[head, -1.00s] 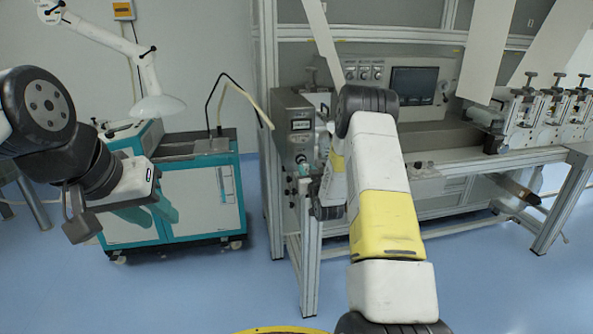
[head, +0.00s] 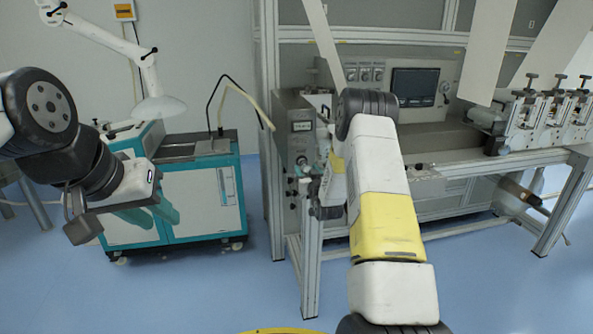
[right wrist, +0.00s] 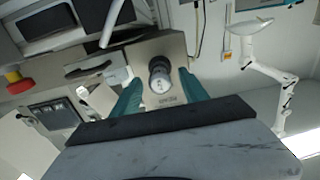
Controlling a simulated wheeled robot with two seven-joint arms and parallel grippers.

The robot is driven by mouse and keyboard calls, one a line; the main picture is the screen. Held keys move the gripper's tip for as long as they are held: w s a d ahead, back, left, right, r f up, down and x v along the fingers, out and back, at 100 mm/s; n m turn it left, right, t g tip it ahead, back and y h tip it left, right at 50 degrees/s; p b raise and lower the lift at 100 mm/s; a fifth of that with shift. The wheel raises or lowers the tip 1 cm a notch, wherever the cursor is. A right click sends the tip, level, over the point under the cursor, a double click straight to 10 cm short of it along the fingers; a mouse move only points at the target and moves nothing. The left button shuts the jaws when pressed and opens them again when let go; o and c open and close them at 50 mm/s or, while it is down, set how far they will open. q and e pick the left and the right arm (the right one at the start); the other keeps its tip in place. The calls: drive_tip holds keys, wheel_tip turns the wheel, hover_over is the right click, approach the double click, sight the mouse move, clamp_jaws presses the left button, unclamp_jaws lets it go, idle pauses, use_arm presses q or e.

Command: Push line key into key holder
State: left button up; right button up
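A round dark knob (right wrist: 159,75) with a pale marked face, apparently the line key, sits on a grey metal panel (right wrist: 120,66) in the right wrist view. The key holder behind it is not clearly distinguishable, and I cannot tell how deep the key sits. The teal fingers of my right gripper (right wrist: 163,88) stand apart on either side of the knob, with visible gaps. In the head view my right gripper (head: 309,172) is at the front of the grey control box (head: 296,118), partly hidden by my arm. My left gripper (head: 150,212) is open and empty at left, in front of the teal cabinet.
The teal cabinet (head: 203,207) on casters stands at left. The machine frame post (head: 311,270) stands just below my right gripper. The machine's screen (head: 415,85) and rollers (head: 545,115) are at right. A red button (right wrist: 16,82) shows in the right wrist view. The blue floor is clear in front.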

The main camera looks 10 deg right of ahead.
drive_tip(key=s, duration=0.8)
drive_tip(key=s+a+r+g, duration=0.1)
drive_tip(key=s+r+g, duration=0.15)
drive_tip(key=r, duration=0.45)
drive_tip(key=s+a+r+g, duration=0.1)
drive_tip(key=s+r+g, duration=0.15)
drive_tip(key=r, duration=0.45)
drive_tip(key=s+a+r+g, duration=0.2)
drive_tip(key=s, duration=0.9)
drive_tip(key=s+a+r+g+y, duration=0.1)
drive_tip(key=s+a+r+g, duration=0.1)
drive_tip(key=s, duration=1)
drive_tip(key=s+a+r+g, duration=0.1)
drive_tip(key=s+g, duration=0.1)
drive_tip(key=s, duration=1)
drive_tip(key=shift+s+a+r+g+y, duration=0.25)
drive_tip(key=shift+a+r+g+y, duration=0.05)
drive_tip(key=shift+a+r+g, duration=0.1)
